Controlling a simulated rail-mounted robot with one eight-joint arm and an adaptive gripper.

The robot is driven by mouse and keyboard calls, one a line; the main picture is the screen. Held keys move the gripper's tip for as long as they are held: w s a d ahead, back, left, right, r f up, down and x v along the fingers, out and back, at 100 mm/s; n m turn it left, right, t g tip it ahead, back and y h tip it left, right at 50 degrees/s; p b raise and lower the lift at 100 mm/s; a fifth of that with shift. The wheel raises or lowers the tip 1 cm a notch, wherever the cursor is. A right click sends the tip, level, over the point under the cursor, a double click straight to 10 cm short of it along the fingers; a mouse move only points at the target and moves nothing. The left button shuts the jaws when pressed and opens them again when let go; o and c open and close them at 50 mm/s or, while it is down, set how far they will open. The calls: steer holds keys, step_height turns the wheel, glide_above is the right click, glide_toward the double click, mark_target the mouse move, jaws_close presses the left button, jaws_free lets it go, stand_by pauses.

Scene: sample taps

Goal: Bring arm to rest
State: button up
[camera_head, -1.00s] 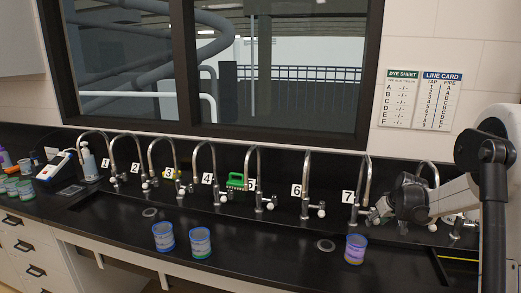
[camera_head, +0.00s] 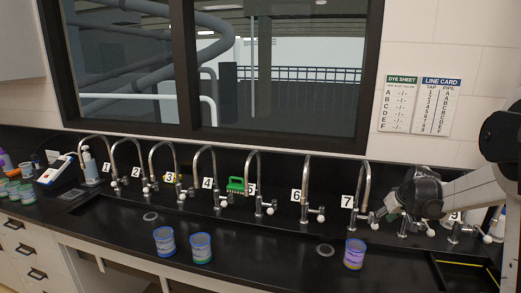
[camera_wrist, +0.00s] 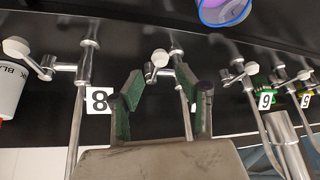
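My gripper (camera_head: 391,207) is at the right of the sink, close to tap 7 (camera_head: 365,190). In the wrist view my gripper (camera_wrist: 160,84) shows two green-padded fingers spread apart, with nothing held between them. A tap's lever and pipe appear between and beyond the fingers there; I cannot tell whether they touch. The plate marked 8 (camera_wrist: 98,100) is beside the left finger in that view, which looks upside down. My forearm covers part of the taps at the right in the head view.
A purple-labelled cup (camera_head: 354,253) stands in front of tap 7. Two blue-rimmed cups (camera_head: 165,241) (camera_head: 201,247) stand on the black counter (camera_head: 275,262) at centre left. Several taps line the back, under the window. A green object (camera_head: 237,185) is near tap 5.

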steer(key=shift+s+r, duration=0.3)
steer(key=shift+r, duration=0.15)
steer(key=s+a+r+m+b, duration=0.1)
steer(key=s+a+r, duration=0.4)
steer(key=s+a, duration=0.3)
steer(key=s+a+r+b, duration=0.1)
steer(key=s+a+r, duration=0.5)
steer(key=s, duration=0.4)
steer(key=s+a+f+b, duration=0.1)
steer(key=s+a+f, duration=0.2)
steer(key=s, duration=0.7)
steer(key=s+a+f+t+b, duration=0.1)
steer(key=s+a+f, duration=0.2)
steer(key=s+a, duration=0.3)
steer(key=s, duration=0.5)
steer(key=shift+s+m+h+b, duration=0.2)
steer(key=shift+m+h+b, duration=0.1)
steer(key=shift+h, duration=0.1)
steer(key=shift+r, duration=0.15)
